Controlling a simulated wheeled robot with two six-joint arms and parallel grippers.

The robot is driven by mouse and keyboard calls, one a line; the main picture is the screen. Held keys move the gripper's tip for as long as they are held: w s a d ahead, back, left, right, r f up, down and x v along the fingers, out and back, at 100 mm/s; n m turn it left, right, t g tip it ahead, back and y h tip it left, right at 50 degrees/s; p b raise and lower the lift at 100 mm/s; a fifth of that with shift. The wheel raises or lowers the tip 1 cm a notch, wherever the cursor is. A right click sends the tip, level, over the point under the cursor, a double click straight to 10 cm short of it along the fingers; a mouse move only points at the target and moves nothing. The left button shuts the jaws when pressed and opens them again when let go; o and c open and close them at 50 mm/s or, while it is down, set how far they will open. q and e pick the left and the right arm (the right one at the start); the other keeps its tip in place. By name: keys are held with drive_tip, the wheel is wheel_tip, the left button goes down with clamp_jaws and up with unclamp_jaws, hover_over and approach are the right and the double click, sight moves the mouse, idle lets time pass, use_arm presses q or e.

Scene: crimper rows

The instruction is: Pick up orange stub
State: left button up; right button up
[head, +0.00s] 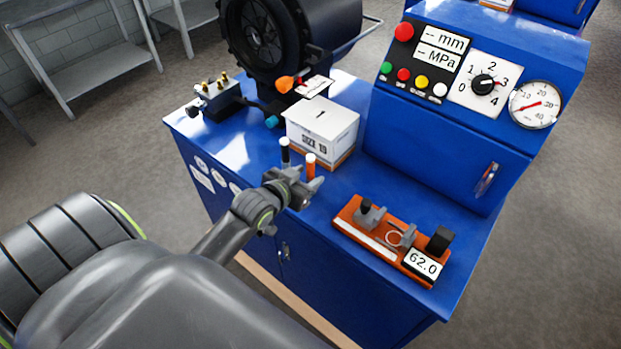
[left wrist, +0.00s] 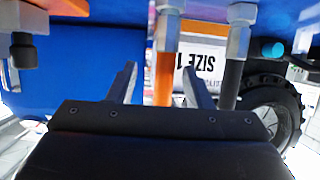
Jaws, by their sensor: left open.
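The orange stub (head: 310,164) stands upright near the front edge of the blue bench top, with a pale metal end. My left gripper (head: 306,181) is open just in front of it, partly hiding its lower part. In the left wrist view, which looks upside down, the orange stub (left wrist: 165,76) shows between the two open fingers of my left gripper (left wrist: 159,67). I cannot tell whether a finger touches it. A black stub (head: 285,152) stands close by to the left; it shows right of the fingers in the left wrist view (left wrist: 233,75). My right gripper is out of view.
A white box (head: 322,122) stands just behind the stubs. An orange gauge fixture (head: 372,238) with a 62.0 display lies to the right. A blue control console (head: 440,140) rises behind. A valve block (head: 218,98) and a black-rimmed drum (head: 262,38) stand back left.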

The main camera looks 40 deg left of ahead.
sight(308, 173)
use_arm(q)
drive_tip(key=x, duration=0.1)
drive_tip(key=p+x, duration=0.1)
drive_tip(key=x, duration=0.1)
drive_tip(key=shift+w+a, duration=0.25)
drive_tip(key=shift+w, duration=0.1)
drive_tip(key=shift+w+f, duration=0.35)
drive_tip(key=shift+w, duration=0.25)
clamp_jaws()
